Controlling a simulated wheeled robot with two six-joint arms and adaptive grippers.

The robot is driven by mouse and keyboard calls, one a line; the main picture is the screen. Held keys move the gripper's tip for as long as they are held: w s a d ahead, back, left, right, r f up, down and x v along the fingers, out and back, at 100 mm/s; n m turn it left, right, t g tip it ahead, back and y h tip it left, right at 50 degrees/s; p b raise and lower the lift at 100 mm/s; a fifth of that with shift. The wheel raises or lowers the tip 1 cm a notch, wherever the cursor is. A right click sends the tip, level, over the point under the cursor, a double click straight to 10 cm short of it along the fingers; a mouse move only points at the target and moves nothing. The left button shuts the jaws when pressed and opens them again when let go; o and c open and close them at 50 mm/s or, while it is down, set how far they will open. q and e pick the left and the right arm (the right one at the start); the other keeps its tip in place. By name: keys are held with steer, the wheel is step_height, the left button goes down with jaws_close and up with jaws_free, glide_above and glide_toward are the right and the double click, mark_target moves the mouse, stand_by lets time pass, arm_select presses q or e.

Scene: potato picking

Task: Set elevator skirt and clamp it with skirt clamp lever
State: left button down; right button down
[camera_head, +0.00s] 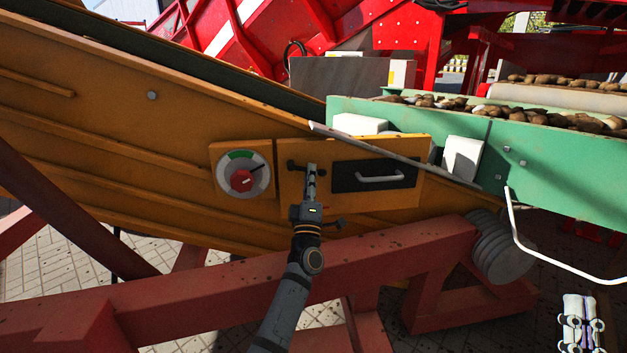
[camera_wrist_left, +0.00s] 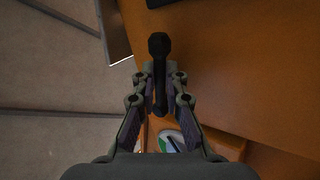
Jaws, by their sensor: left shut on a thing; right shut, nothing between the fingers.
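A black lever (camera_head: 293,166) with a bar-like grip sits on the orange panel, between the dial and a black plate with a pale handle (camera_head: 380,178). My left gripper (camera_head: 311,172) is shut on this lever. In the left wrist view the black lever (camera_wrist_left: 159,45) stands between the fingers (camera_wrist_left: 160,88), its knobbed end beyond them. I cannot tell for sure which part is the elevator skirt; the black plate lies flat against the panel. My right gripper (camera_head: 579,300) is at the lower right, shut and empty, away from the panel.
A red beam (camera_head: 180,300) runs under the panel. A green conveyor (camera_head: 560,165) with potatoes and a bent white rod (camera_head: 518,235) are on the right.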

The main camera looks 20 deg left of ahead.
arm_select(q)
steer(key=shift+d+r+n+y, duration=0.1)
steer(key=shift+n+y, duration=0.6)
steer(key=shift+n, duration=0.1)
steer(key=shift+g, duration=0.3)
steer(key=c, duration=1.7)
jaws_free()
steer(key=shift+r, duration=0.1)
steer(key=v, duration=1.2)
steer(key=shift+w, duration=0.1)
